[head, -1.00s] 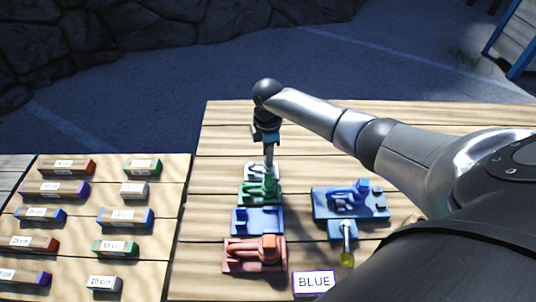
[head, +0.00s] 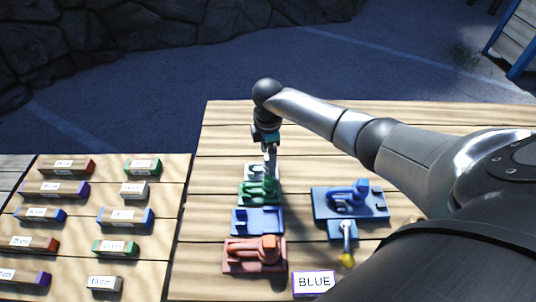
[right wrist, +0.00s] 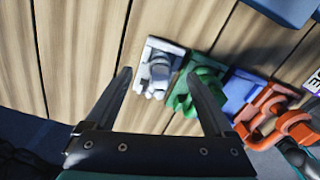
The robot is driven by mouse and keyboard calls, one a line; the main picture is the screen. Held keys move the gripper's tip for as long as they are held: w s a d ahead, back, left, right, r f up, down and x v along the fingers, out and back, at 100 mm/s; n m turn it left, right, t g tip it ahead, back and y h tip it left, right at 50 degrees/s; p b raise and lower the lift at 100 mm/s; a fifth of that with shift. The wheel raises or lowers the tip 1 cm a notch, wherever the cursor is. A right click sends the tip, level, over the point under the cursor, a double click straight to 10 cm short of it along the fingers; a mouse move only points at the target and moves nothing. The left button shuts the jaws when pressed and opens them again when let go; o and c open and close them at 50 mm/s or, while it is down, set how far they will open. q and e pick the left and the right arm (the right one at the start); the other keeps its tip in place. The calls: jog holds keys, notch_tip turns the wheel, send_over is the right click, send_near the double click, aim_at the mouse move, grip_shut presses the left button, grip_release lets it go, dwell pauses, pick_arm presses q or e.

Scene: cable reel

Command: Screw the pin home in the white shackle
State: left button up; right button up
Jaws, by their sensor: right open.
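The white shackle (right wrist: 158,72) sits on its white base in the right wrist view, ahead of and between my right gripper's fingers. In the head view only part of its white base (head: 252,170) shows beside the gripper. My right gripper (head: 269,168) is open and points down over the white piece. Its two spread fingers show in the right wrist view (right wrist: 157,88), with nothing held between them. The right finger overlaps the green shackle (right wrist: 203,88) in that view. Whether the pin is in the white shackle is too small to tell.
The green shackle, an empty-looking blue base (head: 257,222) and a red shackle (head: 262,252) stand in a row towards me. Labelled blocks (head: 125,217) lie on the left table.

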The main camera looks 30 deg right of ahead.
notch_tip(320, 180, up, 15)
jog(key=shift+r+p, duration=0.15)
jog(key=shift+p, duration=0.25)
